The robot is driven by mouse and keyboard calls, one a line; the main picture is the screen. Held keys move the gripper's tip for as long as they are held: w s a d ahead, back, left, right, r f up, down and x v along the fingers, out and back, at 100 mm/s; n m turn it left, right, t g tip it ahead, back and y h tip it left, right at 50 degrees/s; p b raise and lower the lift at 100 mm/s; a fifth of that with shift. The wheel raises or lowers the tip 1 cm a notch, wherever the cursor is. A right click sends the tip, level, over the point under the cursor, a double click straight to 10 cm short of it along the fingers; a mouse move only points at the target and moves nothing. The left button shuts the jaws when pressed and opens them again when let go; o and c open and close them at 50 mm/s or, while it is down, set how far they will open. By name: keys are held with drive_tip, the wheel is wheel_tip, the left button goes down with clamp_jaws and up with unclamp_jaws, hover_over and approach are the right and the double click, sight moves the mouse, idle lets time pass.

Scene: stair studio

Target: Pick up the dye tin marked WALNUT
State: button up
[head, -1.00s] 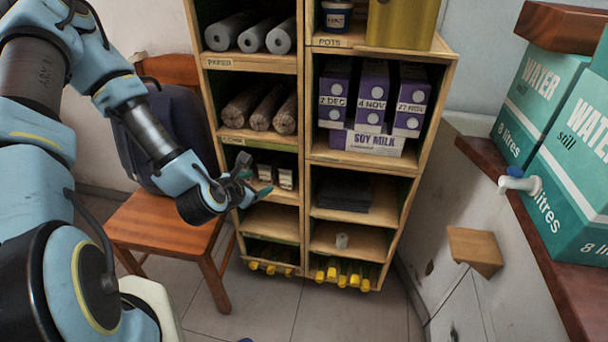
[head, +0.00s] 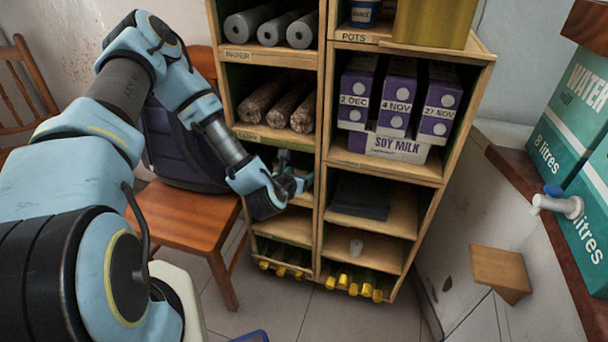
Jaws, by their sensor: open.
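My gripper (head: 298,182) is at the mouth of a left-column compartment of the wooden shelf unit (head: 321,150), below the compartment of brown rolls. It is open, with its fingers pointing into the compartment. The small labelled tins that stood there a second ago are now mostly or wholly hidden behind my gripper. I cannot read any label there, so I cannot tell which tin is WALNUT. I cannot tell whether a tin is between the fingers.
An orange wooden chair (head: 184,218) with a dark bag (head: 178,150) stands left of the shelf, under my arm. Soy milk cartons (head: 395,147) fill a right-column compartment. Yellow-ended items (head: 354,284) stick out at the bottom. Water boxes (head: 568,130) stand at right.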

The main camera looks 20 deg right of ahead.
drive_tip(key=shift+x, duration=1.25)
clamp_jaws()
